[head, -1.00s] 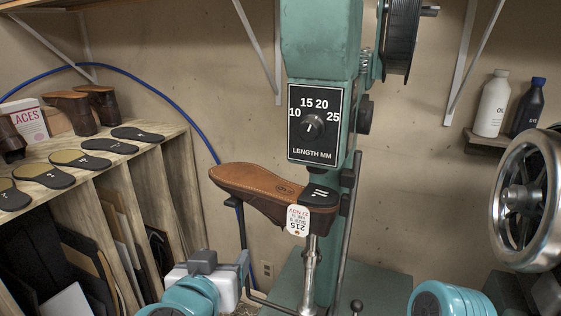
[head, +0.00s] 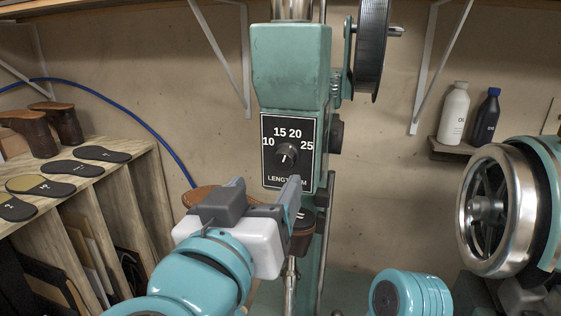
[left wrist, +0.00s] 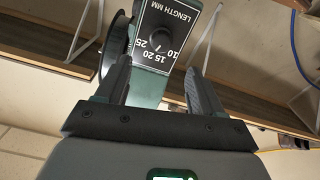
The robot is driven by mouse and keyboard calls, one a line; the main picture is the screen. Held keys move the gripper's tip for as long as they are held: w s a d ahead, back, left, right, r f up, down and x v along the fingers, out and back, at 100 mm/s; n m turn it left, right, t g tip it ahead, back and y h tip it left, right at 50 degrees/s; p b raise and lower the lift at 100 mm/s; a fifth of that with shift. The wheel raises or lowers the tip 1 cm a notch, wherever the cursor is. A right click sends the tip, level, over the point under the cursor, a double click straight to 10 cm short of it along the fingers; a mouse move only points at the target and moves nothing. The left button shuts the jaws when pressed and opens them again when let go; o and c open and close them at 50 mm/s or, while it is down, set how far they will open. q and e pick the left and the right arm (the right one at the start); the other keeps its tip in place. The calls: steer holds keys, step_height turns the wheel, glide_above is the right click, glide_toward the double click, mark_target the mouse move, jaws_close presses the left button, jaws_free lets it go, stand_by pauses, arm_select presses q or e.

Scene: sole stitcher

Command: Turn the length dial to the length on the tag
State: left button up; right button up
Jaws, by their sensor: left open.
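The length dial (head: 287,155) is a dark round knob on a black plate (head: 271,170) marked 10, 15, 20, 25 and LENGTH MM, on the green stitcher (head: 290,70). The knob has a light pointer mark, whose exact setting I cannot tell. The left wrist view shows the dial (left wrist: 160,37) upside down, beyond and between my fingers. My left gripper (head: 266,185) is open and empty, just below and in front of the dial, apart from it; its fingers also show in the left wrist view (left wrist: 158,66). The brown shoe (head: 203,194) is partly behind this gripper. Its tag is hidden.
A shelf unit (head: 120,170) with several dark soles stands at the left. A large metal handwheel (head: 487,208) is at the right. Two bottles (head: 455,112) stand on a small wall shelf.

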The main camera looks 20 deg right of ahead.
mark_target(282, 160)
arm_select(q)
steer(key=x, duration=0.8)
steer(key=shift+w+d, duration=0.1)
steer(key=shift+w, duration=0.2)
steer(key=shift+w+d, duration=0.35)
steer(key=shift+d, duration=0.05)
steer(key=shift+a, duration=0.1)
steer(key=c, duration=1)
